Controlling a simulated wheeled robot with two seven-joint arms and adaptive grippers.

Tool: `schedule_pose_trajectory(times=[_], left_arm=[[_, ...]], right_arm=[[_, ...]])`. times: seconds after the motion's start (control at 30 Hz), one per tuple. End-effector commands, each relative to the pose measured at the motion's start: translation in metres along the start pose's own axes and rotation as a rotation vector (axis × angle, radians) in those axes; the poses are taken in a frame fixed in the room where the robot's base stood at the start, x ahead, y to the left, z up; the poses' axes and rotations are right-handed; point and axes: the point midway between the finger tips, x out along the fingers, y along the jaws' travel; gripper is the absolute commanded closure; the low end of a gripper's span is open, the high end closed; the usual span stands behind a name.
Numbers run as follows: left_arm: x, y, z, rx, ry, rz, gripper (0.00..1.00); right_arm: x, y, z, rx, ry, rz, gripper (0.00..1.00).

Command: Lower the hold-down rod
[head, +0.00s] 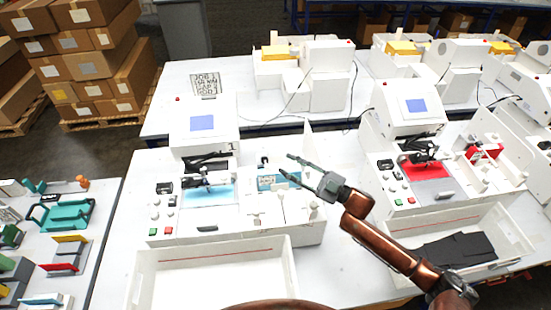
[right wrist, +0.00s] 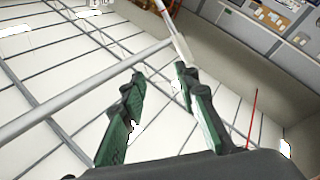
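A white plotter (head: 202,127) with a blue screen stands on the table left of centre. A dark arm mechanism (head: 206,183) lies over its light-blue plate; I cannot tell which part is the hold-down rod. My right gripper (head: 287,164) is open and empty, right of that plate, over or beside the machine's right section with a blue and white piece (head: 268,183). Its height above it is unclear. In the right wrist view the two green-padded fingers (right wrist: 158,85) stand apart with nothing between them. My left gripper is not in view.
A white open bin (head: 215,262) stands in front of this plotter. A second plotter (head: 410,110) with a red plate (head: 428,170) is on the right, with a bin holding dark sheets (head: 455,250). Coloured parts lie on the left table (head: 105,195).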

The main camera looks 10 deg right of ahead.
Motion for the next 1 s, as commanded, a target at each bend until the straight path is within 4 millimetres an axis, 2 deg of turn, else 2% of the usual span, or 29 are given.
schedule_pose_trajectory(times=[0.1, 0.3, 0.83, 1.0], left_arm=[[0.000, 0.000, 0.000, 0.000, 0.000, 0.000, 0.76], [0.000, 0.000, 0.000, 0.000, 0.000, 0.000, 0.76], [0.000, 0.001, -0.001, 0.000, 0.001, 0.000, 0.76], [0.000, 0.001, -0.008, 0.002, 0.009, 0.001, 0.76]], right_arm=[[-0.019, -0.001, 0.000, 0.001, -0.001, -0.001, 0.71], [-0.032, -0.001, -0.001, 0.000, 0.001, -0.001, 0.71], [-0.033, -0.001, -0.001, 0.000, 0.002, -0.001, 0.71], [-0.034, -0.001, -0.001, 0.000, 0.001, 0.000, 0.71]])
